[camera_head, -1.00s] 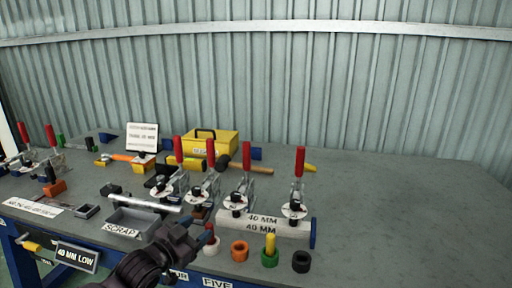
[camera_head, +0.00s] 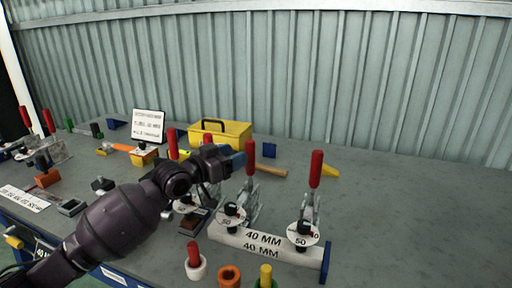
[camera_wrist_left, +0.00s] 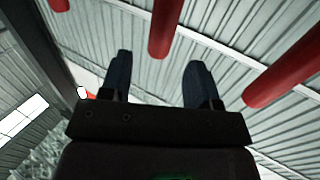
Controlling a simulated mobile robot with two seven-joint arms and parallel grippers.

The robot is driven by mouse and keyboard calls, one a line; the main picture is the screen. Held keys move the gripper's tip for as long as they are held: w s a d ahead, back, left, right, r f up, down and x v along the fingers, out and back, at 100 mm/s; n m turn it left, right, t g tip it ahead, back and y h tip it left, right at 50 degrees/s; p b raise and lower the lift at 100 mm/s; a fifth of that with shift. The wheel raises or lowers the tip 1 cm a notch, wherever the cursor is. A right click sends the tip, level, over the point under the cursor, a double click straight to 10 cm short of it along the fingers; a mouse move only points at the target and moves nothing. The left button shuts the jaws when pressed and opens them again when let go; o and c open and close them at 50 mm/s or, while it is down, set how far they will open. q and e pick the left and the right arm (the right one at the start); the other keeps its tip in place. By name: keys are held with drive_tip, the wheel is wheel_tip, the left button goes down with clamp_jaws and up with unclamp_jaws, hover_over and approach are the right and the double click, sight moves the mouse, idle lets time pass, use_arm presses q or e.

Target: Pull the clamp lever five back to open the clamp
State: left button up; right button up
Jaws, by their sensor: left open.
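Clamps with upright red lever handles stand along the bench. One red handle (camera_head: 250,158) and another at the right end (camera_head: 315,168) rise over the 40 MM block, and a third (camera_head: 208,139) shows behind my left gripper (camera_head: 232,160). No number shows on the levers, so I cannot tell which is lever five. My left gripper is open and empty, left of the handle over the block's left part. In the left wrist view, my gripper's two dark fingers (camera_wrist_left: 158,62) are apart. A red handle (camera_wrist_left: 163,28) lies beyond the gap; another (camera_wrist_left: 288,75) is to the right.
The 40 MM block (camera_head: 282,253) lies near the front edge. Colored rings with pegs, one white with a red peg (camera_head: 195,264), stand before it. A yellow toolbox (camera_head: 225,133) and a hammer handle (camera_head: 270,171) lie behind. The bench's right side (camera_head: 420,220) is clear.

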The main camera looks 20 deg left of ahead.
sight(253, 148)
use_arm(q)
drive_tip(key=x, duration=0.3)
drive_tip(key=b+x, duration=0.1)
drive_tip(key=x, duration=0.3)
drive_tip(key=shift+w+f, duration=0.15)
drive_tip(key=shift+f, duration=0.1)
drive_tip(key=shift+w+d+r, duration=0.1)
drive_tip(key=shift+w+d, duration=0.15)
drive_tip(key=shift+w, duration=0.2)
drive_tip(key=shift+c, duration=0.3)
clamp_jaws()
